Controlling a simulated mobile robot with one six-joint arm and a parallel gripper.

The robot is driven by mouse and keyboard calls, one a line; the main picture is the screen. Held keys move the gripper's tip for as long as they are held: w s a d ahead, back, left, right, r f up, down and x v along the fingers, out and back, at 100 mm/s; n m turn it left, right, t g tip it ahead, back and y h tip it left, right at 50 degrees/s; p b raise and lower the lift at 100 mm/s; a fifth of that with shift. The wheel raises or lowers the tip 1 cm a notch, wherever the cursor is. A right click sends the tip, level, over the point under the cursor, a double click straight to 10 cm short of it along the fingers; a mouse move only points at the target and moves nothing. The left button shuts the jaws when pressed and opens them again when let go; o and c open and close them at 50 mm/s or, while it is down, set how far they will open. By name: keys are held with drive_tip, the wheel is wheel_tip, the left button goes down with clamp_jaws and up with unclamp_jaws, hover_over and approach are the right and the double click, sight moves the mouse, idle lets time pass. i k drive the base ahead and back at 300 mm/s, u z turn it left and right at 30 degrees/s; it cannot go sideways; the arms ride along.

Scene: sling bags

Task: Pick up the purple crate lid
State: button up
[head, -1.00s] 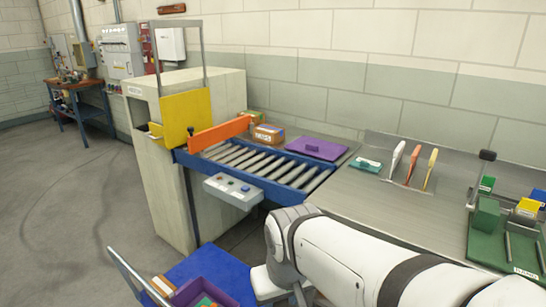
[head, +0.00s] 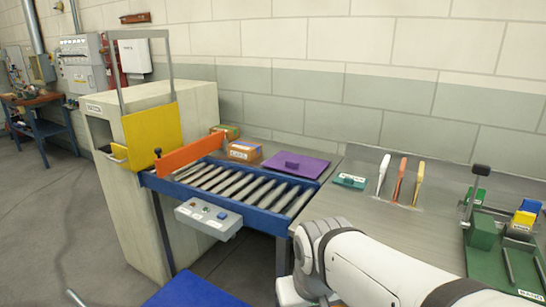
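The purple crate lid (head: 297,169) is a flat square panel with a small raised purple handle block (head: 292,163) on top. It lies flat behind the blue-railed roller conveyor (head: 250,187), next to the metal table. Nothing covers it. My white arm (head: 375,265) reaches across the lower right, in front of and below the lid. My gripper is not visible; the arm's near end runs out of the picture at the bottom.
An orange bar (head: 190,154) crosses the conveyor beside a yellow panel (head: 152,137).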

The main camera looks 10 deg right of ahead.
sight(311, 168)
drive_tip(key=z, duration=0.45)
drive_tip(key=i, duration=1)
drive_tip(key=z, duration=0.25)
